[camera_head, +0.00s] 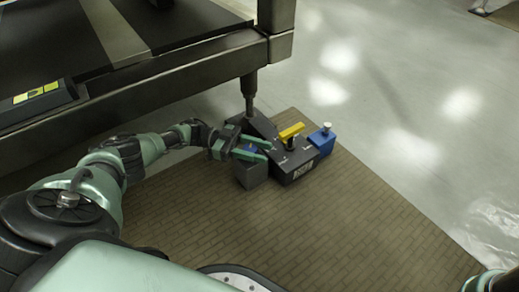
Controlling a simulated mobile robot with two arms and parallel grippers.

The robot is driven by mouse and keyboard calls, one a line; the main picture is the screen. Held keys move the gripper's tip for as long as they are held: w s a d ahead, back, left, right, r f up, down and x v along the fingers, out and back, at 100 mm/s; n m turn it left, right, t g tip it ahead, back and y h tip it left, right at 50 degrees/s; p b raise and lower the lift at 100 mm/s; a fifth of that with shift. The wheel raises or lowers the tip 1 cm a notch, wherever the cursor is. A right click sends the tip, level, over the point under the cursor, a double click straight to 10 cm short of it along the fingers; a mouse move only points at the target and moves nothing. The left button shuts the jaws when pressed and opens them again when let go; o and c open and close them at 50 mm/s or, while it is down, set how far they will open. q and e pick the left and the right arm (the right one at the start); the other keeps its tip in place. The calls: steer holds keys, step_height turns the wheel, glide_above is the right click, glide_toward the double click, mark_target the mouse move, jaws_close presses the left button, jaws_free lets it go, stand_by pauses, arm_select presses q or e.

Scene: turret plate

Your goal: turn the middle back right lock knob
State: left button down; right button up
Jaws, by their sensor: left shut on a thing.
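A dark turret plate assembly (297,166) sits on the brown mat below the metal frame. A yellow handle (291,130) stands on its top. At its right end is a blue block (322,140) with a pale knob (327,126) on top. My left gripper (262,149) reaches in from the left, over the dark block (251,174) at the assembly's left end. Its green fingers are shut on a lock knob there, mostly hidden by them, with a bit of blue showing between. Which way the knob is turned cannot be told. My right gripper is out of view.
A heavy metal frame (200,65) overhangs at the upper left, and its leg (249,93) stands close behind the assembly. The brown mat (330,230) in front is clear. The shiny grey floor (420,110) to the right is open.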

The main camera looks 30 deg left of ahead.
arm_select(q)
steer(key=shift+d, duration=0.1)
steer(key=c, duration=0.9)
jaws_free()
steer(key=shift+o, duration=0.2)
